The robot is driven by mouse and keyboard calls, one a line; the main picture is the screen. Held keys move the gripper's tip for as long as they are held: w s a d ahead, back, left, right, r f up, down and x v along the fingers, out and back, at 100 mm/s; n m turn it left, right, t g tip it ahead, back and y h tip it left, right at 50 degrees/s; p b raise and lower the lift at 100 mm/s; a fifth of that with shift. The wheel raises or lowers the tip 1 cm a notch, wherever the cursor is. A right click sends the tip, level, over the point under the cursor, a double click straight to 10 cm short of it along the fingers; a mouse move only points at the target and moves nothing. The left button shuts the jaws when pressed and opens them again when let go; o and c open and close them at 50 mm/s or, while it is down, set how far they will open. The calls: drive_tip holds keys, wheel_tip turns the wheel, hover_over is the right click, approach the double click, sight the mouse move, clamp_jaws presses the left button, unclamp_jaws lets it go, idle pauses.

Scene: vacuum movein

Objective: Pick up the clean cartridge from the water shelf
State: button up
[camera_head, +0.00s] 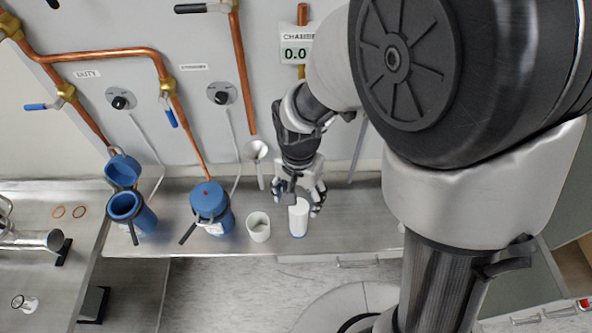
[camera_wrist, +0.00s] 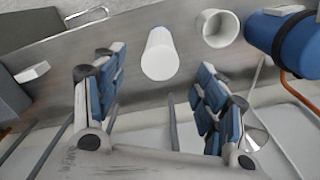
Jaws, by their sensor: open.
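A white cylindrical cartridge (camera_head: 298,218) with a blue base edge stands upright on the metal shelf (camera_head: 345,225). My gripper (camera_head: 299,196) is open just above and behind it in the head view. In the wrist view the cartridge (camera_wrist: 159,54) appears ahead of and between the two blue-padded fingers of my gripper (camera_wrist: 158,90), not enclosed by them. Whether a fingertip touches it cannot be told. A white open cup (camera_head: 258,227) stands to its left; it shows at the upper right of the wrist view (camera_wrist: 217,28).
A closed blue housing (camera_head: 209,203) and an open blue housing (camera_head: 128,208) stand farther left on the shelf. Copper pipes (camera_head: 243,80) and valves run along the wall behind. A metal bench (camera_head: 30,210) with fittings is at the left. The shelf right of the cartridge is clear.

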sight(298, 207)
drive_tip(key=shift+w+f+b, duration=0.2)
drive_tip(key=shift+f+b, duration=0.65)
drive_tip(key=shift+f, duration=1.9)
drive_tip(key=c, duration=1.5)
drive_tip(key=shift+r, duration=0.2)
drive_tip(key=shift+c, duration=0.2)
